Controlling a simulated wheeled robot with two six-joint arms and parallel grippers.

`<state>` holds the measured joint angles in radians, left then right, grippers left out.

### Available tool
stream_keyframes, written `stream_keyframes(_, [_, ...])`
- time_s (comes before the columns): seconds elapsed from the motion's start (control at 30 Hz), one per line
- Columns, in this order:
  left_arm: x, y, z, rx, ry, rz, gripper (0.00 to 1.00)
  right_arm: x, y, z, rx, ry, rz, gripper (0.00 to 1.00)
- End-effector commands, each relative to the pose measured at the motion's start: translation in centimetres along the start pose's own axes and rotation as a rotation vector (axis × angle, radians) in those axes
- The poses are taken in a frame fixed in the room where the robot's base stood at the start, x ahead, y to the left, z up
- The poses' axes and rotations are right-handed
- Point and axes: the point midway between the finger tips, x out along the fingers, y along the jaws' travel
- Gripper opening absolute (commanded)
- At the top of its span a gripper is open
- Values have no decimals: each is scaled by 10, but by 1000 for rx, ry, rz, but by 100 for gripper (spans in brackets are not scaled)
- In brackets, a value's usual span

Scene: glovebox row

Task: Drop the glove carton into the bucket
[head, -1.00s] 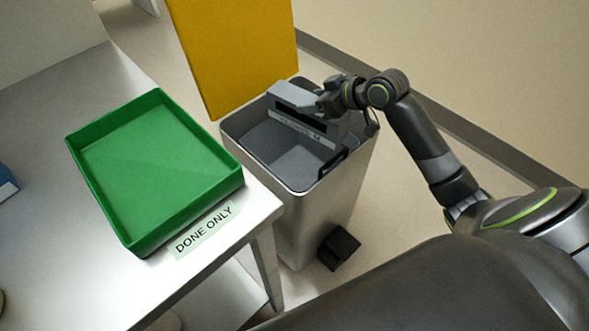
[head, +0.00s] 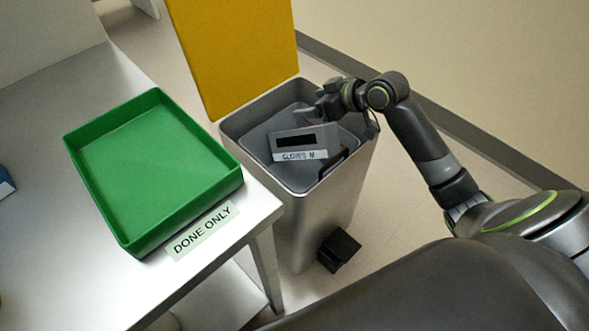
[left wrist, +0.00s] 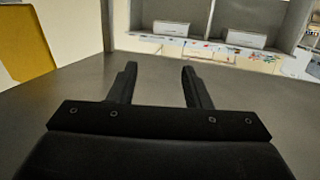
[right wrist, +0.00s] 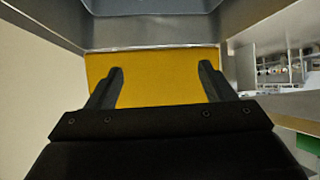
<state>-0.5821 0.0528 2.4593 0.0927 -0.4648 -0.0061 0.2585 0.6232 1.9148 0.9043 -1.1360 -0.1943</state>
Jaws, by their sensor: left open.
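The glove carton (head: 305,149) is a grey box with a dark slot and a white label reading "GLOVES M". In the head view it is tilted inside the mouth of the bucket (head: 313,205), a metal bin with a grey inside. I cannot tell whether it is resting or still falling. My right gripper (head: 326,110) is above the bucket's far right side, apart from the carton. The right wrist view shows its fingers (right wrist: 160,68) spread with nothing between them. My left gripper (left wrist: 158,69) is open and empty in the left wrist view and is not in the head view.
The yellow lid (head: 235,55) stands upright behind the bucket, and a black pedal (head: 339,250) is at its foot. Left of the bucket, a table (head: 60,230) carries an empty green tray (head: 150,165) and a "DONE ONLY" label (head: 203,231). The floor to the right is clear.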

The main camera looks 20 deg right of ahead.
Motion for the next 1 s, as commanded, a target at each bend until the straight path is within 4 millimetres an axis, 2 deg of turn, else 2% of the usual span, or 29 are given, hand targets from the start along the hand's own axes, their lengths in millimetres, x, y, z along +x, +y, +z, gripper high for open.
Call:
stream_keyframes(0.43, [-1,0,6,-6,-38,2,44,-5,1,0,0,-1,2,79])
stream_keyframes(0.77, [-19,5,60,-52,-338,24,44,-31,0,0,-1,-3,1,79])
stream_keyframes(1.0, [-45,11,98,-84,-576,49,44,-52,1,0,-1,-2,2,79])
